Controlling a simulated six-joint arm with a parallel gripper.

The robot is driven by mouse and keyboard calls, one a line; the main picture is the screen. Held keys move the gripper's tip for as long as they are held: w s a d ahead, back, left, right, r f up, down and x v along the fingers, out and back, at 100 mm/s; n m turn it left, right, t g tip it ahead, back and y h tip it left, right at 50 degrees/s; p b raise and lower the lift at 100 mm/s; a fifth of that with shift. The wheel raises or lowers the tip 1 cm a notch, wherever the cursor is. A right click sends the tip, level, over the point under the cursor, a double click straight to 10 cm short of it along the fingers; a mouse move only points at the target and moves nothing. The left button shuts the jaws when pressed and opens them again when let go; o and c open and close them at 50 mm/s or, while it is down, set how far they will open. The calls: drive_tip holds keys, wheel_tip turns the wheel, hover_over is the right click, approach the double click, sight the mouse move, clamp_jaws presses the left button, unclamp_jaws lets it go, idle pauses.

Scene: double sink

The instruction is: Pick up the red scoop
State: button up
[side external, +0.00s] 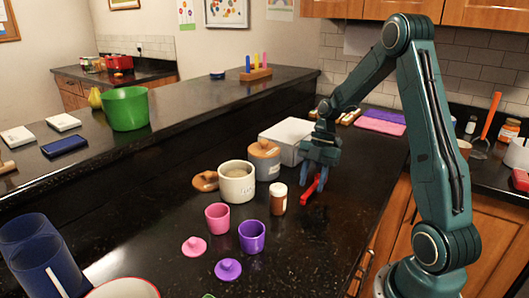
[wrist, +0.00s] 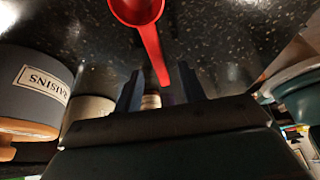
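The red scoop (side external: 310,189) lies on the dark counter, right of the small brown jar. In the wrist view its bowl is at the top edge, partly cut off, and its handle (wrist: 152,48) runs down toward my gripper (wrist: 160,78). My gripper is open, with one finger on each side of the handle's end in that view. In the side view my gripper (side external: 314,178) points down over the scoop and hides part of it. I cannot tell whether the fingers are level with the handle or above it.
A grey canister with a wooden lid (side external: 264,158) and a white box (side external: 288,138) stand close on the left. A cream pot (side external: 237,184), a brown jar (side external: 278,198) and pink and purple cups (side external: 252,236) are nearer the camera. The counter right of the scoop is clear.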

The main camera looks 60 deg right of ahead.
sight(313, 189)
drive_tip(key=shift+x, duration=1.05)
drive_tip(key=shift+f, duration=0.25)
clamp_jaws()
